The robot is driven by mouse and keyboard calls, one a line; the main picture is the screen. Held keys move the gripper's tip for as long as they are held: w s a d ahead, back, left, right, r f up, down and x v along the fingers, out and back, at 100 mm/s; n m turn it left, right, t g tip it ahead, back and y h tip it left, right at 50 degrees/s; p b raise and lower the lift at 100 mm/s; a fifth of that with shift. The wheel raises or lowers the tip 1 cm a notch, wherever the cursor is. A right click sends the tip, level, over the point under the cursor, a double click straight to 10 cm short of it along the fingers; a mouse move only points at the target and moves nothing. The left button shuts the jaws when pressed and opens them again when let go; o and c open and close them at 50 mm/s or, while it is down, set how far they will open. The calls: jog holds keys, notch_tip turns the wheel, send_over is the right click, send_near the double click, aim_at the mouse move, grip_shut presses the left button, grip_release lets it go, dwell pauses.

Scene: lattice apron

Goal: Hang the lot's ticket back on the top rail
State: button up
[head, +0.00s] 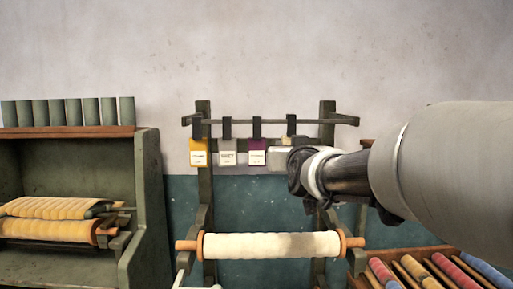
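The top rail (270,121) runs between two dark green uprights. Several tickets hang from it by dark straps: a yellow one (198,146), a grey one (227,145) and a purple one (257,145), each with a white label. A further dark strap (291,125) hangs to their right, with a small pale yellowish patch below it. My gripper (281,158) reaches in from the right, at the height of the tickets and just right of the purple one. It covers most of what is below that strap. Its fingertips are too small and overlapped to show whether they hold anything.
A roller wound with cream cloth (265,245) sits below the rail. A green shelf unit (150,205) with yellow rolls stands at left. A rack of coloured rolls (405,262) is at lower right. The wall above the rail is clear.

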dwell(0.3)
jog(key=o, duration=1.2)
jog(key=shift+f, duration=0.15)
